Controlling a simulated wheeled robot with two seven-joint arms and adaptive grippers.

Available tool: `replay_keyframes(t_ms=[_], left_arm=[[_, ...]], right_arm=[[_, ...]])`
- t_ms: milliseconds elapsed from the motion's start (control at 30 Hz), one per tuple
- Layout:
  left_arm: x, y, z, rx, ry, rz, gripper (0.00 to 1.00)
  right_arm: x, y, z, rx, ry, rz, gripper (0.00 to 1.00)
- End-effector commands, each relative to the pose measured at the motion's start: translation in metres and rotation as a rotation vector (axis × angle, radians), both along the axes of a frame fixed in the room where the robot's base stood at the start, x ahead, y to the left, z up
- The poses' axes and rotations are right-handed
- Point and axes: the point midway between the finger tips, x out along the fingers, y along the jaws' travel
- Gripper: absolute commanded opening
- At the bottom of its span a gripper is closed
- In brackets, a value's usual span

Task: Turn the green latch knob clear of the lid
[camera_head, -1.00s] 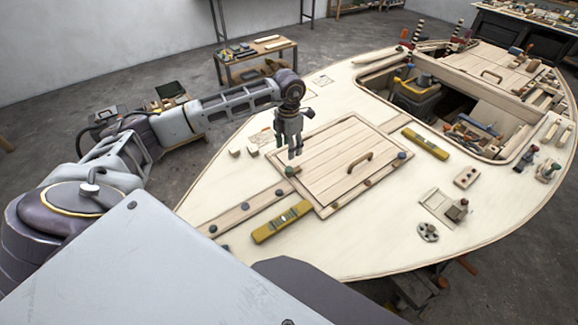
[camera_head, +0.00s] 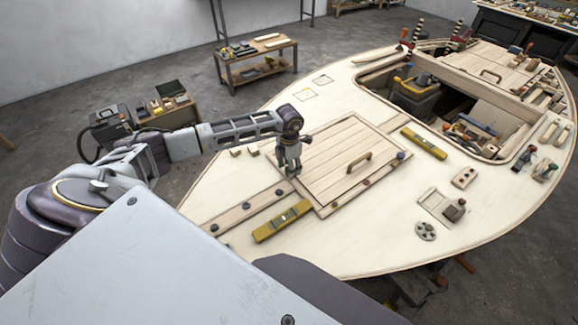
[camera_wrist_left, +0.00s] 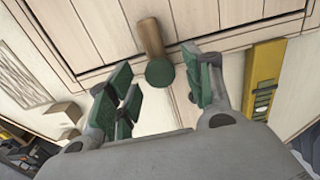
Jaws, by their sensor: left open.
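The green latch knob (camera_wrist_left: 160,72) shows in the left wrist view at the edge of the plank lid (camera_wrist_left: 110,35). A brown wooden bar (camera_wrist_left: 151,38) runs from the knob over the lid's edge. My left gripper (camera_wrist_left: 163,88) is open, with one finger on each side of the knob. I cannot tell whether either finger touches it. In the head view my left gripper (camera_head: 290,168) is low at the left corner of the lid (camera_head: 330,165) and hides the green knob. My right gripper is not in view.
A yellow level (camera_head: 283,221) lies in front of the lid, and another yellow level (camera_head: 425,143) lies beyond it. A wooden handle (camera_head: 358,162) stands on the lid. A red knob (camera_head: 365,182) and a blue knob (camera_head: 401,155) sit along its edge. An open hatch (camera_head: 480,105) lies behind.

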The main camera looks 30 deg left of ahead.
Motion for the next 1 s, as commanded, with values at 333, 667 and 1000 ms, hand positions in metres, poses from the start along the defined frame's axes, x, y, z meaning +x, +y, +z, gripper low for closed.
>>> replay_keyframes(t_ms=[333,667,1000], left_arm=[[0.0000,0.0001,-0.0007,0.000,0.000,0.000,0.42],[0.0001,0.0002,-0.0004,0.000,0.000,0.000,0.04],[0.0002,0.0002,-0.0004,0.000,-0.001,0.036,0.04]], right_arm=[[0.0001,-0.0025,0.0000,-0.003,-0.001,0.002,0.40],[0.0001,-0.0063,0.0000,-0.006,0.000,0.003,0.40],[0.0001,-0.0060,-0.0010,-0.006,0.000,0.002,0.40]])
